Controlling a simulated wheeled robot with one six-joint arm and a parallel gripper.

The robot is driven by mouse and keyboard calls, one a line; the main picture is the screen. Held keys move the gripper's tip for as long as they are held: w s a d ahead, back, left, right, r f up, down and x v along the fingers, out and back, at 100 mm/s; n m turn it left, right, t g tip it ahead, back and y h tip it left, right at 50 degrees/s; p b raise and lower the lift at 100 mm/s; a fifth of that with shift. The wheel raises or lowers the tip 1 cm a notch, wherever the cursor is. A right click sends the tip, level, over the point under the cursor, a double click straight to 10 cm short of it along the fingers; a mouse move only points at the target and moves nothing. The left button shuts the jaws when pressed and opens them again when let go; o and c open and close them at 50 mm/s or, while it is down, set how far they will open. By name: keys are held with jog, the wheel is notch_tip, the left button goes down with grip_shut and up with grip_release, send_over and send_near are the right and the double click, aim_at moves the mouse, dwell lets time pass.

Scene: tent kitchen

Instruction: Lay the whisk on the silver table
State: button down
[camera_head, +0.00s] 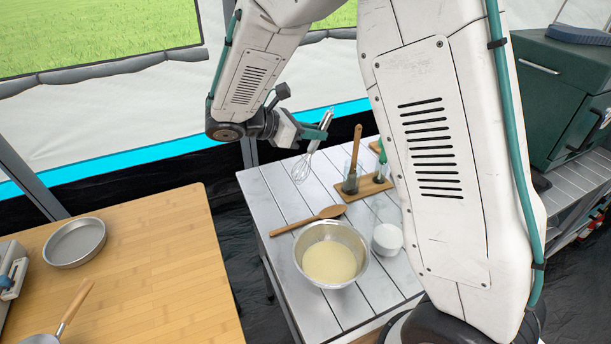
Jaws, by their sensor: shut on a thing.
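The whisk (303,166) hangs from my gripper (325,127), with its wire loops pointing down and to the left. My gripper is shut on the whisk's handle and holds it in the air in front of the far left part of the silver table (262,190). The table is a light, slatted metal top. How far the whisk is above the table is hard to tell. My arm hides the table's right part.
A metal bowl of pale batter (330,262), a white cup (387,239) and a wooden spoon (308,221) are on the silver table. A glass jar with a utensil (350,178) stands on a small board. A wooden table (140,270) with a round pan (75,243) is at left.

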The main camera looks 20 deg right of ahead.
aim_at(304, 156)
jog(key=shift+f, duration=3.5)
jog(key=shift+f, duration=0.15)
jog(key=c, duration=1.3)
grip_release()
jog(key=shift+c, duration=0.2)
